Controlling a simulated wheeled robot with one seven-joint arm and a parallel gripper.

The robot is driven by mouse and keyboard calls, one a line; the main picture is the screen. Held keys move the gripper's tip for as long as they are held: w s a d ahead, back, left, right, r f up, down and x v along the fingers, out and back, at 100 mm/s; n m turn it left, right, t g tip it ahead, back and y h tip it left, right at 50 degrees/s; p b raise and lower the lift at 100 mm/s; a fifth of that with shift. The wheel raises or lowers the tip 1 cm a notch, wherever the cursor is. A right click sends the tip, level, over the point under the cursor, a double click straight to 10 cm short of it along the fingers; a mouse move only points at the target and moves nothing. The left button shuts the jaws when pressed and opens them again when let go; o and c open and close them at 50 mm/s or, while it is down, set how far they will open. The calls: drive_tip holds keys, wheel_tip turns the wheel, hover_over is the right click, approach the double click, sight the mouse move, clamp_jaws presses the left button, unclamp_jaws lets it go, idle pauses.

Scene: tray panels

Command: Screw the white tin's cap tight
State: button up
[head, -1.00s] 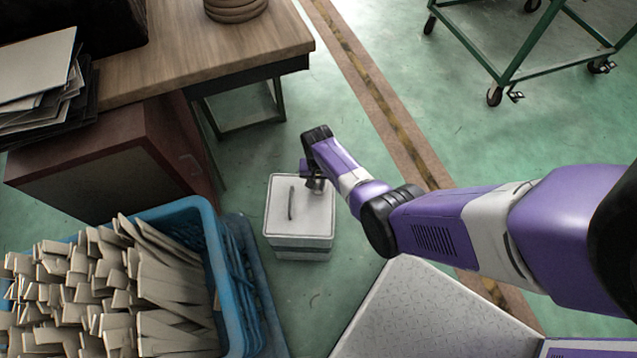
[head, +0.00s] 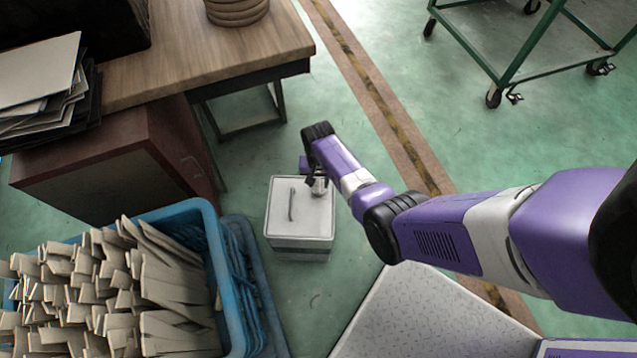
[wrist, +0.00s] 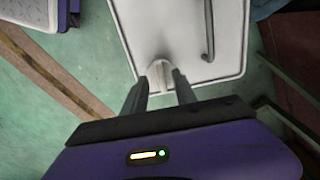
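The white tin (head: 283,237) is a square can standing on the green floor. Its lid has a bar handle (head: 291,204), and a pale grey cap (head: 319,187) sits near the lid's right edge. In the wrist view the cap (wrist: 159,74) shows at the lid's near edge, between my two fingertips. My gripper (head: 314,180) is down at the cap, with one finger on each side; it also shows in the wrist view (wrist: 161,84). I cannot tell whether the fingers touch the cap. The fingers partly hide its sides.
A blue crate (head: 222,268) full of pale slats stands left of the tin. A wooden-topped desk (head: 190,55) is behind on the left. A light patterned surface (head: 425,315) lies in front on the right. A green wheeled cart (head: 510,75) stands far right.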

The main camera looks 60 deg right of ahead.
sight(319, 188)
drive_tip(key=shift+r+p, duration=0.6)
drive_tip(key=shift+r, duration=1.8)
